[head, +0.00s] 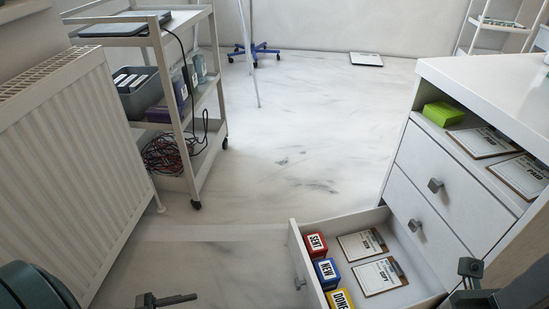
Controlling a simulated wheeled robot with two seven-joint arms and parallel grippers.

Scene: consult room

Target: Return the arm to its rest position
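My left gripper (168,300) shows only in part at the bottom edge, left of centre, over bare floor. My dark green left arm (38,286) comes in at the bottom left corner. My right gripper (470,270) is at the bottom right, beside the open drawer's right end and in front of the cabinet.
The white cabinet (480,75) has its bottom drawer (412,262) pulled out. It holds red, blue and yellow labelled boxes and two clipboards. A green box (443,113) and clipboards lie on the cabinet's open shelf. A radiator (65,150) and trolley (188,120) stand left. The middle floor is clear.

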